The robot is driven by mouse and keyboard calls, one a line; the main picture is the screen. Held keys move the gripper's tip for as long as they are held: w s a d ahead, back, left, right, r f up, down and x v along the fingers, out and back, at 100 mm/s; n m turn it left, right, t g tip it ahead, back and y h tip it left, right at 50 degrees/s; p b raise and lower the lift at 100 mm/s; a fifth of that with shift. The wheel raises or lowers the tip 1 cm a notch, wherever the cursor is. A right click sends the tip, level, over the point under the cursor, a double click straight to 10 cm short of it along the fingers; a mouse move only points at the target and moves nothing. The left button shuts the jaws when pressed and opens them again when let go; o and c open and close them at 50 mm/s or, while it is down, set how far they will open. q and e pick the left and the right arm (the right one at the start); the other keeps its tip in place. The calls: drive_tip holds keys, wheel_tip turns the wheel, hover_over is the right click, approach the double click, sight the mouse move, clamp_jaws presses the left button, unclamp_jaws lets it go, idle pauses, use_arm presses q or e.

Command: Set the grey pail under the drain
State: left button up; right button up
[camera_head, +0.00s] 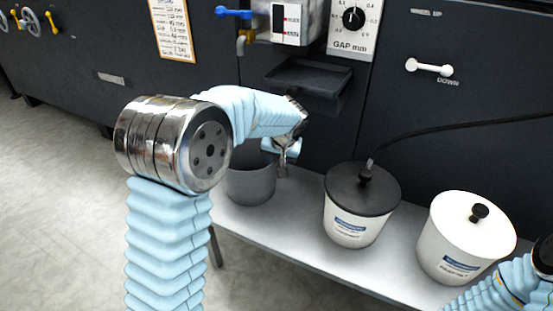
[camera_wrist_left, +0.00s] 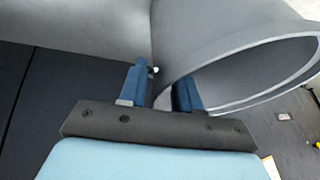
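The grey pail (camera_head: 250,186) is at the left end of the light bench, below the black tray on the machine front. My left gripper (camera_head: 284,158) is at the pail's right rim, pointing down. In the left wrist view the pail (camera_wrist_left: 225,45) fills the top, and its wall passes between the two close-set blue fingers of my left gripper (camera_wrist_left: 160,92), which look shut on it. The drain looks to be the brass elbow (camera_head: 242,42) under a blue-handled valve, up and left of the tray. My right gripper is out of view.
A white pot with a black lid (camera_head: 358,205) and a white-lidded pot (camera_head: 464,240) stand on the bench (camera_head: 300,238) right of the pail. The black tray (camera_head: 308,82) juts from the machine. A black hose runs from the black lid. Open floor lies left.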

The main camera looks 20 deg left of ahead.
use_arm(q)
drive_tip(key=shift+r, duration=0.2)
drive_tip(key=p+v, duration=0.3)
drive_tip(key=v, duration=0.9)
drive_tip(key=shift+f, duration=0.1)
